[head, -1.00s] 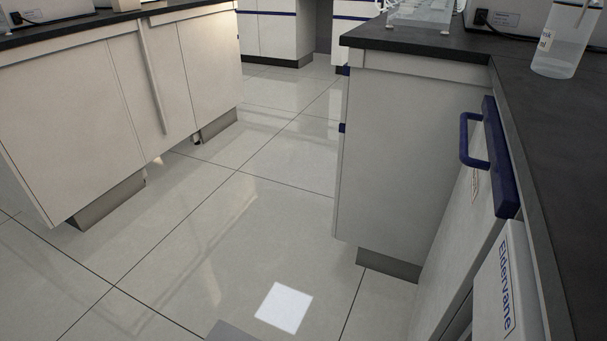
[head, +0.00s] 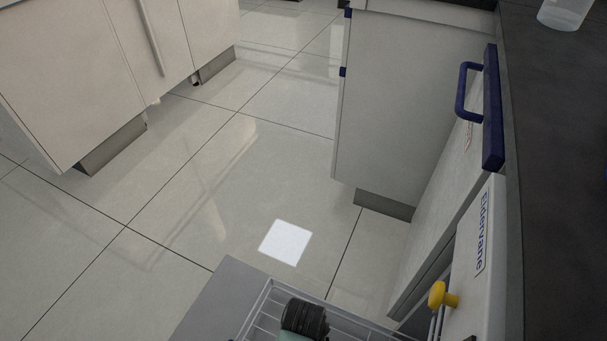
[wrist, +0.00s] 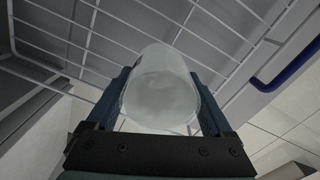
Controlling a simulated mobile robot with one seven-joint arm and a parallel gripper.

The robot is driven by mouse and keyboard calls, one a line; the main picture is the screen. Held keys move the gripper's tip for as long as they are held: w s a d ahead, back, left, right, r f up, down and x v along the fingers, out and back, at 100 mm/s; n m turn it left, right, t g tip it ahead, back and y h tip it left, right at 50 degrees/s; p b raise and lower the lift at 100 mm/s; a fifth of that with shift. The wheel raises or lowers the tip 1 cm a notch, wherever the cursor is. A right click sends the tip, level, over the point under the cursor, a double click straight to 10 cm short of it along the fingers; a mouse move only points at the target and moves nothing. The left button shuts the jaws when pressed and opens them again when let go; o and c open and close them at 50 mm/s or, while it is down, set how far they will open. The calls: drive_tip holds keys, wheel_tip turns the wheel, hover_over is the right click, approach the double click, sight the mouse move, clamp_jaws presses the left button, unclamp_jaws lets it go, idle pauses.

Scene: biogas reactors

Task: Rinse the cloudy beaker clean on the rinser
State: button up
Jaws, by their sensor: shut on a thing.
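The cloudy beaker (wrist: 160,92) is between the two blue-grey fingers of my gripper (wrist: 160,80) in the wrist view. My gripper is shut on it. Its wall is translucent and its round face toward the wrist camera looks hazy white. A white wire rack (wrist: 95,38) spreads behind the beaker; I cannot tell whether they touch. The beaker and my fingers cannot be made out in the head view. I cannot pick out the rinser for certain.
In the head view, a wire rack (head: 262,302) sits at the bottom, beside a white unit marked Eldervane (head: 478,235) with a yellow knob (head: 440,296). A blue handle (head: 466,95) juts out above. A translucent container (head: 565,12) stands on the dark counter (head: 553,130). The floor ahead is clear.

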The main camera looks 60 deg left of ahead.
wheel_tip(320, 180, up, 15)
drive_tip(key=p, duration=1.5)
drive_tip(key=shift+r, duration=0.15)
